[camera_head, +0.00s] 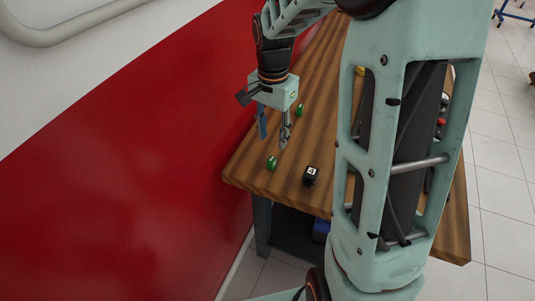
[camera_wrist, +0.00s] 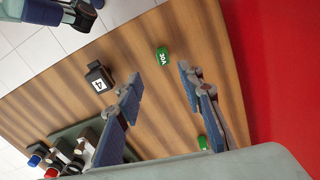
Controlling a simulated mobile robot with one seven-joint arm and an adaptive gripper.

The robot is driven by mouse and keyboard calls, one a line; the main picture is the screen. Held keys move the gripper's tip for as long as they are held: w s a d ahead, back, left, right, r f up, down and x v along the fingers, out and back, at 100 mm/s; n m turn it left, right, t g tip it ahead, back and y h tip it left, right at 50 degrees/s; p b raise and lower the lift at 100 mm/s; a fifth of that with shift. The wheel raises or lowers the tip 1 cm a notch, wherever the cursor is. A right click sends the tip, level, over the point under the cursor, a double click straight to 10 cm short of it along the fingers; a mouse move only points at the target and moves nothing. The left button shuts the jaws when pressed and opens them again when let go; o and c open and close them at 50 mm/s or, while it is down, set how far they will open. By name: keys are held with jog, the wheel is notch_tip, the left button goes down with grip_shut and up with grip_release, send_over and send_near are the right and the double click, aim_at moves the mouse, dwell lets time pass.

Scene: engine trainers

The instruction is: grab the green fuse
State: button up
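Two green fuses lie on the wooden table. One green fuse (camera_head: 271,163) is near the table's front left corner, and in the wrist view this fuse (camera_wrist: 164,56) shows a "30A" label just beyond my fingertips. The other green fuse (camera_head: 299,110) lies farther back; in the wrist view it (camera_wrist: 203,142) shows beside my right finger, partly hidden. My gripper (camera_head: 273,135) points down above the table, and in the wrist view its fingers (camera_wrist: 161,78) are wide apart with nothing between them.
A black block with a white "4" label (camera_head: 310,175) sits right of the front fuse. In the wrist view, a dark holder (camera_wrist: 66,138) with several parts, some red- or blue-topped, stands at lower left. A red wall (camera_head: 120,150) borders the table's left side. My arm hides much of the table.

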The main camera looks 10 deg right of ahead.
send_over(272, 159)
jog(key=f, duration=0.5)
jog(key=shift+s+a, duration=0.2)
jog(key=shift+a, duration=0.1)
jog(key=shift+w+d+f, duration=0.15)
jog(key=shift+f, duration=1.35)
jog(key=shift+w+d+f, duration=0.1)
jog(key=shift+d+f, duration=0.05)
jog(key=shift+f, duration=1.3)
grip_shut()
